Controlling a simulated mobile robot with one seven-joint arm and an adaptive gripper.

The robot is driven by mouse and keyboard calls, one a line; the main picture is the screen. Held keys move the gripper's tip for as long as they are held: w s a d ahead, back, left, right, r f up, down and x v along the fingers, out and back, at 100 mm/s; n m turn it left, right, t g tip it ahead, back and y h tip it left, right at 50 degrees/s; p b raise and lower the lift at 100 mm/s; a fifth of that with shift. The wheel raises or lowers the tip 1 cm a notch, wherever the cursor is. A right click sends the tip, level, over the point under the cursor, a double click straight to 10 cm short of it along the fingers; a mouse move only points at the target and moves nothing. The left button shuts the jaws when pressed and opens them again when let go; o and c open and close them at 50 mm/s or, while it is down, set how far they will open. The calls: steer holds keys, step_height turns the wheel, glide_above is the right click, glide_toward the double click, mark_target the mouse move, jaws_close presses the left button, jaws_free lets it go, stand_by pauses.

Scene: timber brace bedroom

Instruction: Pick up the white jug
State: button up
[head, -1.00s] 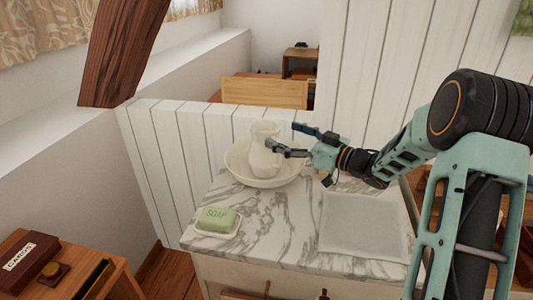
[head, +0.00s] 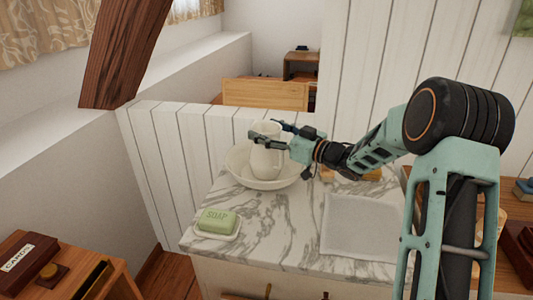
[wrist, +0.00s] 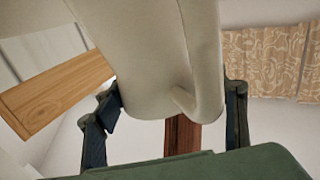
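The white jug (head: 266,163) stands upright in a wide pale bowl (head: 240,176) on the marble top. My gripper (head: 266,133) reaches in from the right at the height of the jug's upper part, with one finger in front of it and one behind. In the wrist view the jug (wrist: 150,60) fills the upper middle, with its handle (wrist: 205,60) towards the right. My gripper's fingers (wrist: 168,118) are spread open on either side of the jug. Whether either finger touches it is unclear. The jug's rim is partly hidden by the fingers.
A green soap bar (head: 216,221) sits on a small white dish at the left front of the marble top (head: 272,232). A grey-white cloth or mat (head: 360,225) lies at the right. A white plank partition (head: 165,150) stands close behind the bowl.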

steer(key=c, duration=1.2)
steer(key=shift+r, duration=0.1)
steer(key=c, duration=0.3)
